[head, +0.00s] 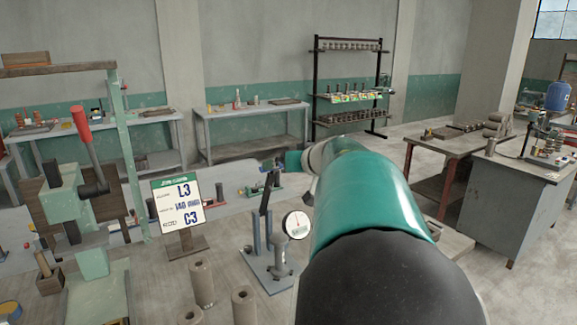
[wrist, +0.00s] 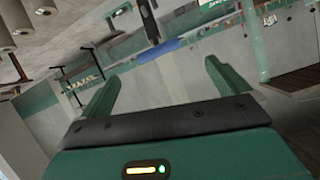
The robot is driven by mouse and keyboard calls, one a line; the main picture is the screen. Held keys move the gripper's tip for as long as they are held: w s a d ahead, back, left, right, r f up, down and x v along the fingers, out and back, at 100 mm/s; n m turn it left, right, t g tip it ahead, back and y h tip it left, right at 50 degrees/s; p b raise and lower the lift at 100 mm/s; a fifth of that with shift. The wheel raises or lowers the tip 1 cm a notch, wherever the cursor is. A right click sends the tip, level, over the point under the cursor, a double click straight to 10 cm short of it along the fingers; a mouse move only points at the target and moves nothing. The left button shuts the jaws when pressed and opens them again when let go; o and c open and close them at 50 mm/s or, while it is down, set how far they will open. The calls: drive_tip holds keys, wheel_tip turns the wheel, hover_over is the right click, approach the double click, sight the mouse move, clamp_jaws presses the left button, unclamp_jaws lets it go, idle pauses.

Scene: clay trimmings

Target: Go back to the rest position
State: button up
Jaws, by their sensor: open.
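In the wrist view my gripper (wrist: 158,88) has its two green fingers spread wide, with nothing held between them. The room behind it appears strongly tilted. In the head view my teal and black arm reaches forward over the workbench (head: 232,262) and hides part of it. The gripper's fingertips are not clear there. No clay trimmings can be made out in either view.
A grey cabinet (head: 520,205) stands at right. Floor shows between the tables.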

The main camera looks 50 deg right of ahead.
idle(0.3)
drive_tip(key=w+a+r+m+t+h, duration=0.15)
drive_tip(key=a+r+h, duration=0.3)
drive_tip(key=a, duration=0.65)
drive_tip(key=s+a+f+n+g+y, duration=0.2)
drive_tip(key=s+a+f, duration=0.3)
drive_tip(key=a, duration=0.5)
drive_tip(key=s+a+f+n+g+y, duration=0.2)
drive_tip(key=s+a+f+g+y, duration=0.1)
drive_tip(key=s+a+f, duration=0.3)
drive_tip(key=s+a+f+n+g+y, duration=0.3)
drive_tip(key=s+a+f, duration=0.2)
drive_tip(key=a, duration=0.9)
wheel_tip(320, 180, down, 4)
drive_tip(key=shift+s+r, duration=0.1)
drive_tip(key=shift+s, duration=0.2)
drive_tip(key=shift+d+g, duration=0.1)
drive_tip(key=shift+g, duration=0.15)
